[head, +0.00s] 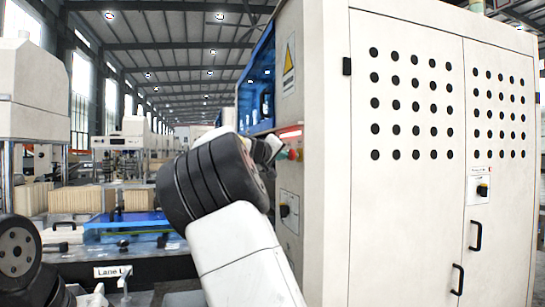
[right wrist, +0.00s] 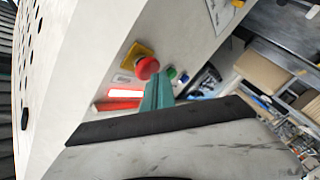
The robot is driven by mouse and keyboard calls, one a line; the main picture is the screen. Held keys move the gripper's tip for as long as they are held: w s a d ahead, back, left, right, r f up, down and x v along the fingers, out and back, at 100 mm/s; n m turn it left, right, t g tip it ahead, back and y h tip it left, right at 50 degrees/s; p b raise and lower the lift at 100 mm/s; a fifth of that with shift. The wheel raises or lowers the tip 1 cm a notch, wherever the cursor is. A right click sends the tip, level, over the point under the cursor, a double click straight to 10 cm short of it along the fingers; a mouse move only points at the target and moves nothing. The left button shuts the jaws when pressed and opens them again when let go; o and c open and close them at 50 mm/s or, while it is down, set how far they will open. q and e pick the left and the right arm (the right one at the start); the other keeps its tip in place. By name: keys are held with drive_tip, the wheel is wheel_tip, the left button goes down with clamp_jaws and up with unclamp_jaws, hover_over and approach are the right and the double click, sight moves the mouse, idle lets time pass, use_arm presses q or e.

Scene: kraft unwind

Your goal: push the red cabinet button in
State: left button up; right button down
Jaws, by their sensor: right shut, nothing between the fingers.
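The red cabinet button (right wrist: 147,68) is a round mushroom head on a yellow base on the cabinet's narrow side face. My right gripper (right wrist: 160,80) is shut and empty, its teal fingers pointing at the panel, with the tips close beside the button's right edge in the right wrist view. I cannot tell whether they touch. My left gripper does not show clearly; only a dark joint of mine shows at lower left.
The pale cabinet (head: 400,200) fills the right side, with perforated doors and black handles. A lit red strip (right wrist: 124,93) and a green button (right wrist: 171,74) are near the red button. A dark rotary switch (head: 284,211) sits lower. Machines and a bench stand left.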

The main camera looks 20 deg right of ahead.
drive_tip(key=shift+a, duration=0.1)
drive_tip(key=shift+a, duration=0.95)
drive_tip(key=a, duration=0.5)
drive_tip(key=shift+s, duration=0.1)
drive_tip(key=shift+d, duration=0.1)
